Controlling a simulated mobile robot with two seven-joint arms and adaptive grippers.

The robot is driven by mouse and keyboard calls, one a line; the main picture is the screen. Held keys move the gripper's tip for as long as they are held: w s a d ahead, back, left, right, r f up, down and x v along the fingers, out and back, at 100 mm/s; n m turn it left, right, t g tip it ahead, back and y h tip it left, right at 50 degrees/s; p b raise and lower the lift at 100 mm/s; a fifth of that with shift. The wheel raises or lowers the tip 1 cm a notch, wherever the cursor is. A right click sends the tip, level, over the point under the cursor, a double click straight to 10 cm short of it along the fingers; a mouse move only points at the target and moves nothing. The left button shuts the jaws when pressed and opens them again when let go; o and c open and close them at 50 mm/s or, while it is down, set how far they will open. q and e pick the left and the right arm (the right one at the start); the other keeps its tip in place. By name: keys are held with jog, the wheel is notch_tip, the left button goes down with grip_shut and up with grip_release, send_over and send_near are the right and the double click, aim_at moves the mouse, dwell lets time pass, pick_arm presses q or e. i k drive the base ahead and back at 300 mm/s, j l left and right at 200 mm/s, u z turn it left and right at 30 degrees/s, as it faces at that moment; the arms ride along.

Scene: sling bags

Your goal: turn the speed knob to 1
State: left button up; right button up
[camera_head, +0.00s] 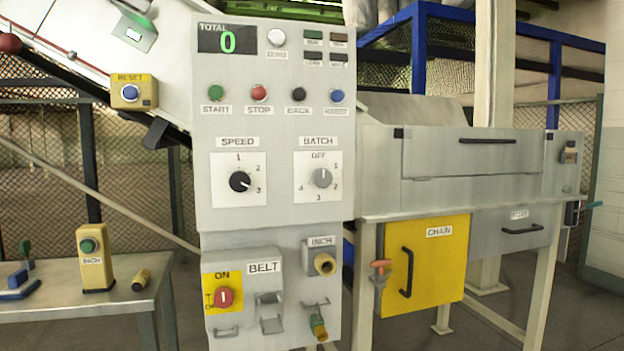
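The speed knob (240,181) is a round black knob on a white square plate on the left of the grey control panel (275,218), under a SPEED label. The plate carries the marks 1 at the top, 2 at the upper right and 3 at the lower right. The knob's white pointer line is aimed to the lower right, at the 3. Neither of my grippers shows in the head view, so nothing is touching the knob.
A grey BATCH knob (322,177) sits right of the speed plate. Above are the green START (215,92), red STOP (259,92), black and blue buttons. Below is a red BELT switch (223,297). A small table (130,300) stands left, a yellow CHAIN door (425,265) right.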

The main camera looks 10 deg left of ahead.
aim_at(239, 181)
jog(key=i+j+z, duration=0.1)
jog(key=j+z, duration=0.7)
jog(key=j, duration=0.2)
jog(key=j+z, duration=0.15)
jog(key=j, duration=0.4)
jog(key=k+j+z, duration=0.15)
jog(key=j, duration=1)
jog(key=k+j, duration=0.1)
jog(key=j, duration=0.45)
jog(key=l+z, duration=0.1)
jog(key=l, duration=0.2)
jog(key=k+l+z, duration=0.15)
jog(key=l, duration=0.15)
